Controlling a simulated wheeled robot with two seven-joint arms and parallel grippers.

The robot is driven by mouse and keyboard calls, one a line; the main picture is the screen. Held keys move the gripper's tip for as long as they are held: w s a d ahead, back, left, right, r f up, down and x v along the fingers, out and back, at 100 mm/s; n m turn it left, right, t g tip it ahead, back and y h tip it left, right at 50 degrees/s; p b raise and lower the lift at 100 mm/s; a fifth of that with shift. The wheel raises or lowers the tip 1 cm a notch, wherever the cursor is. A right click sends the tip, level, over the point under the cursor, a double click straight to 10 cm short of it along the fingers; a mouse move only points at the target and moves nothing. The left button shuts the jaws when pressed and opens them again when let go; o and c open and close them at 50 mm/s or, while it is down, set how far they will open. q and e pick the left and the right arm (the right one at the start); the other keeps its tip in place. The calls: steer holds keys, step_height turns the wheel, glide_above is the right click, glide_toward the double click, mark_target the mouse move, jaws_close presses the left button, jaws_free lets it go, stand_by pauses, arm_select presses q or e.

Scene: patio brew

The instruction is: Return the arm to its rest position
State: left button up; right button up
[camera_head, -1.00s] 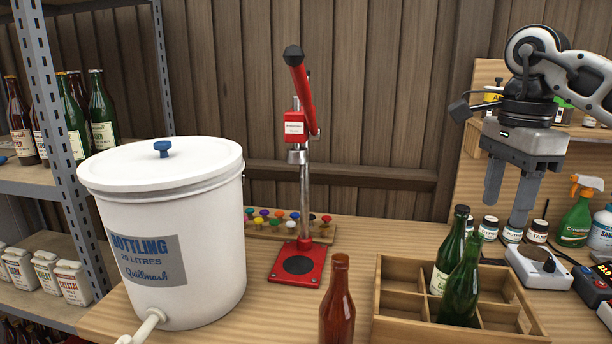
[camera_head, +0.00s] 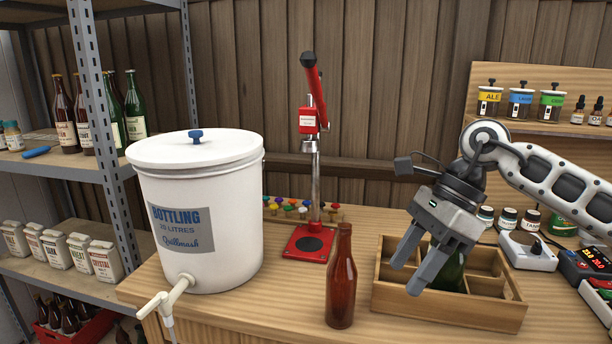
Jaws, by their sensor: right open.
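My right gripper (camera_head: 409,276) is open and tilted, its fingers pointing down and left over the wooden crate (camera_head: 440,309). Nothing shows between its fingers. Its arm comes in from the right. A green bottle (camera_head: 452,274) stands in the crate behind the gripper and is partly hidden by it. I cannot tell whether the fingers touch the crate or bottle. A brown bottle (camera_head: 341,279) stands upright on the bench left of the crate, apart from the gripper. My left gripper does not show.
A white bottling bucket (camera_head: 210,250) with a tap stands at the left. A red capper (camera_head: 311,243) stands behind the brown bottle. A white scale (camera_head: 528,250) and a meter (camera_head: 583,265) lie right of the crate. A metal shelf (camera_head: 60,168) holds bottles and cartons. The bench in front is clear.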

steer(key=s+a+f+m+y, duration=0.25)
steer(key=a+m+y, duration=0.25)
steer(key=a+y, duration=0.3)
steer(key=s+a+f+m+y, duration=0.1)
steer(key=s+a+m+y, duration=0.4)
steer(key=a, duration=0.5)
steer(key=w+d+f+m+t+h, duration=0.1)
steer(key=d+f+m+t+h, duration=0.6)
steer(key=m, duration=0.9)
steer(key=w+d+f+m+t+h, duration=0.1)
steer(key=d+f+m+t+h, duration=0.25)
steer(key=f+m+t, duration=0.95)
steer(key=s+d+f+m+g+h, duration=0.5)
steer(key=s+d+f+m+g, duration=0.2)
steer(key=s+f+m, duration=0.3)
steer(key=s+m+g, duration=0.1)
steer(key=s+m, duration=0.1)
steer(key=s, duration=0.1)
steer(key=shift+d+f+m, duration=0.15)
steer(key=shift+f+m, duration=0.1)
steer(key=shift+m, duration=0.15)
